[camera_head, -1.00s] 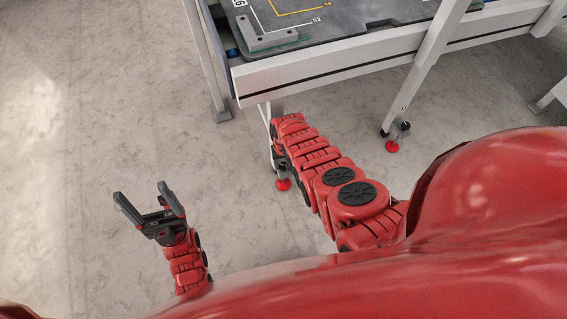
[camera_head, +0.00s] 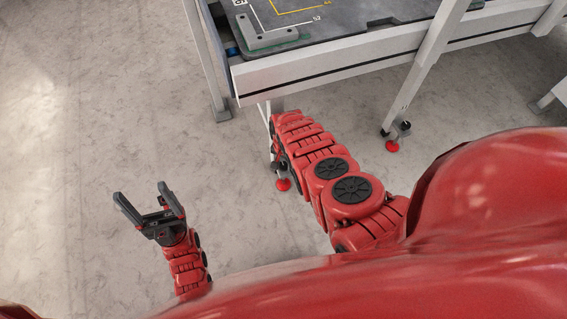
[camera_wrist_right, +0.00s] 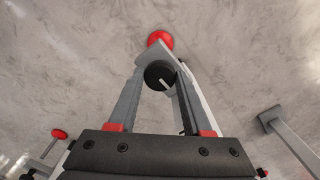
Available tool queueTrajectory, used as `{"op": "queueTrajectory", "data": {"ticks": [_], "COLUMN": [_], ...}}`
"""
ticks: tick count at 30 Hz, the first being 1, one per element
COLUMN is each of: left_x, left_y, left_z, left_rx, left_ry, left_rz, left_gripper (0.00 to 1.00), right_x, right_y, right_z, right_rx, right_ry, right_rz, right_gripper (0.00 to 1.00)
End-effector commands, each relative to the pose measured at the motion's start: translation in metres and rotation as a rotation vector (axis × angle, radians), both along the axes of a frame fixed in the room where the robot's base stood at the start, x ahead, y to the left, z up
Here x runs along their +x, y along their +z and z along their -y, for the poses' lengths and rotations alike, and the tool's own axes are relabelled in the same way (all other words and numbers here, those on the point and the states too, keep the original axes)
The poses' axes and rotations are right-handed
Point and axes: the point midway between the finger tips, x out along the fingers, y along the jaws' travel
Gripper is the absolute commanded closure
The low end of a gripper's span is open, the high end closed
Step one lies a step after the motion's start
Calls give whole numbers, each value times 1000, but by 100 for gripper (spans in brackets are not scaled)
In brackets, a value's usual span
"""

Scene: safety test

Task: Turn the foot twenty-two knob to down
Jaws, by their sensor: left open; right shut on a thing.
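A black round knob (camera_wrist_right: 156,71) with a white pointer line sits between the fingers of my right gripper (camera_wrist_right: 161,76) in the right wrist view. The fingers are shut on it, one on each side. The pointer line slants toward the lower right of that view. A red foot disc (camera_wrist_right: 160,38) shows just beyond the knob. In the head view a red foot disc (camera_head: 283,185) shows beside my right arm, which hides the right gripper and most of the knob area. My left gripper (camera_head: 141,191) is open and empty above the floor at left.
A grey-white table frame (camera_head: 330,72) runs above my right arm, with a dark board carrying a grey bracket (camera_head: 268,36). Another leg has a red foot (camera_head: 392,146) and a black knob (camera_head: 405,126). The floor around my left gripper is clear.

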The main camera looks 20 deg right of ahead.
Motion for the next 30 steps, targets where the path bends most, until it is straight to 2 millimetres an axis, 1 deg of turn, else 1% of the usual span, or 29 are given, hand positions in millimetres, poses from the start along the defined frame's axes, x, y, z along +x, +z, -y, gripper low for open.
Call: {"op": "queueTrajectory", "data": {"ticks": [12, 13, 15, 18, 26, 30], "left_x": [0, 0, 0, 0, 0, 0], "left_y": [0, 0, 0, 0, 0, 7], "left_z": [0, 0, 0, 0, 0, 0], "left_rx": [0, 0, 0, 0, 0, 0], "left_ry": [0, 0, 0, 0, 0, 0], "left_rz": [0, 0, 0, 0, 0, 0], "left_gripper": [21, 21, 21, 21, 21, 21], "right_x": [1, 1, 1, 0, 0, 0], "right_y": [0, 0, 0, 0, 0, 8], "right_z": [0, 0, 0, 0, 0, 0], "right_rx": [1, 1, 1, 0, 1, 0], "right_ry": [-9, -9, -9, -9, -8, -8], "right_rz": [2, 2, 2, 1, 1, -1], "right_gripper": [100, 49, 36, 21, 21, 21]}}
